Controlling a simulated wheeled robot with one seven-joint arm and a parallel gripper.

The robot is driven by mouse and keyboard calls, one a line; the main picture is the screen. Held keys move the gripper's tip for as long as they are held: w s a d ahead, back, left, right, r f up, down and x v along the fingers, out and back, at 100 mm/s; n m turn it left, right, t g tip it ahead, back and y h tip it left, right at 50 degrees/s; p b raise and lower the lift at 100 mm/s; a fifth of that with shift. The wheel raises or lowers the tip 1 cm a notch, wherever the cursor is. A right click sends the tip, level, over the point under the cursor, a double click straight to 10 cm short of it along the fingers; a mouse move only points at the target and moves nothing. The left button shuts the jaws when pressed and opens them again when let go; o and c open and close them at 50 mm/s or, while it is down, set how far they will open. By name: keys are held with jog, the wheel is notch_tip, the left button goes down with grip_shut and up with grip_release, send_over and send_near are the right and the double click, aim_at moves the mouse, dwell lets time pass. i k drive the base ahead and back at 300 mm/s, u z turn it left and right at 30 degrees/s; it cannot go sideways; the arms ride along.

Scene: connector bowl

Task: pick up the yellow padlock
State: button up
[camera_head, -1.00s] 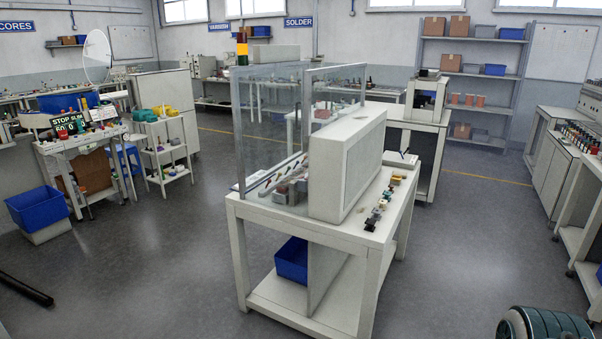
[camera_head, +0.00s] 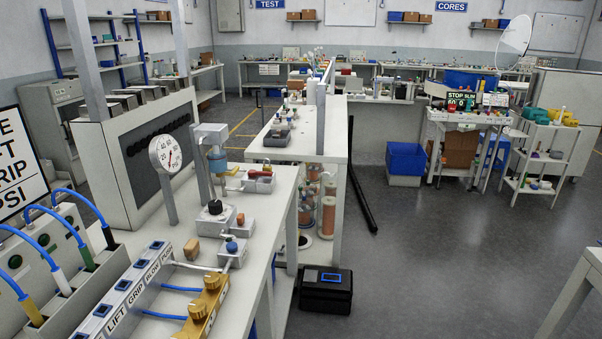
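I cannot make out a yellow padlock for certain in the head view. Small yellow and green items (camera_head: 562,116) lie on top of the white cart at the right, too small to tell apart. A yellow-gold block with knobs (camera_head: 206,304) stands on the near bench and looks like a fitting, not a padlock. My gripper is not in view.
The near bench (camera_head: 262,210) with a gauge (camera_head: 165,154) and blue hoses fills the left. A black case (camera_head: 326,291) lies on the floor beside it. A blue bin (camera_head: 406,158) stands by the game table (camera_head: 462,118). The floor (camera_head: 440,250) at centre right is clear.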

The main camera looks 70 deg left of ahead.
aim_at(265, 167)
jog(key=u, duration=2.15)
jog(key=i, duration=3.45)
jog(key=u, duration=1)
